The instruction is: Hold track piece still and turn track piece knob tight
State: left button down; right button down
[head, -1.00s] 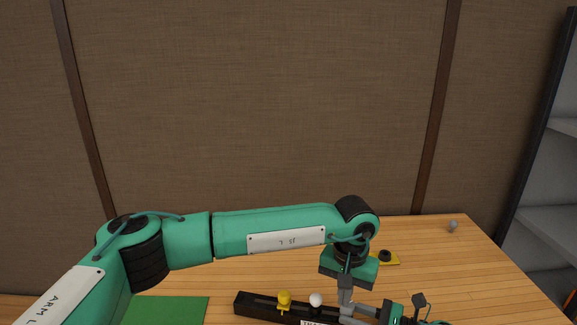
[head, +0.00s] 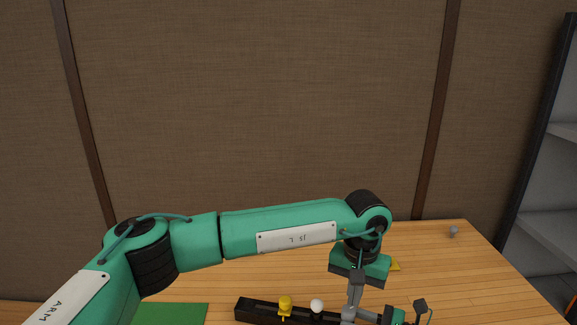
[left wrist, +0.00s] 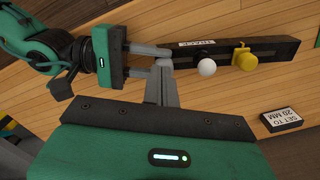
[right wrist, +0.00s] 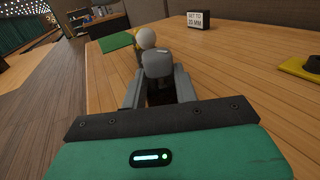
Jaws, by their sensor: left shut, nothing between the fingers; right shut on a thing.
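The black track piece (head: 258,311) lies on the table at the bottom of the head view. It also shows in the left wrist view (left wrist: 283,47). A yellow knob (head: 285,304) stands on its side, with a white ball (head: 317,305) to the right of it. My right gripper (left wrist: 166,58) is shut on the end of the track piece nearest it. My left gripper (head: 350,308) points down close to my right fingers, shut and empty, apart from the yellow knob (left wrist: 243,57). In the right wrist view, grey fingers partly hide the track end.
A sign reading "SET TO 20 MM" (left wrist: 281,119) stands beside the track. A green mat (head: 170,314) lies at the left. A yellow piece (right wrist: 304,66) lies beyond my left gripper. A small grey item (head: 453,231) stands at the back right. The right of the table is mostly clear.

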aim_at(343, 308)
pick_arm(q)
jog(key=shift+s+f, duration=0.1)
jog(key=shift+f, duration=2.9)
jog(key=shift+w, duration=0.4)
jog(key=shift+w+a, duration=0.1)
jog(key=shift+a, duration=0.15)
jog(key=shift+w+a, duration=0.3)
jog(key=shift+a, duration=0.25)
jog(key=shift+w+a, duration=0.15)
jog(key=shift+w+r, duration=0.1)
jog(key=shift+w, duration=0.05)
jog(key=shift+a, duration=0.15)
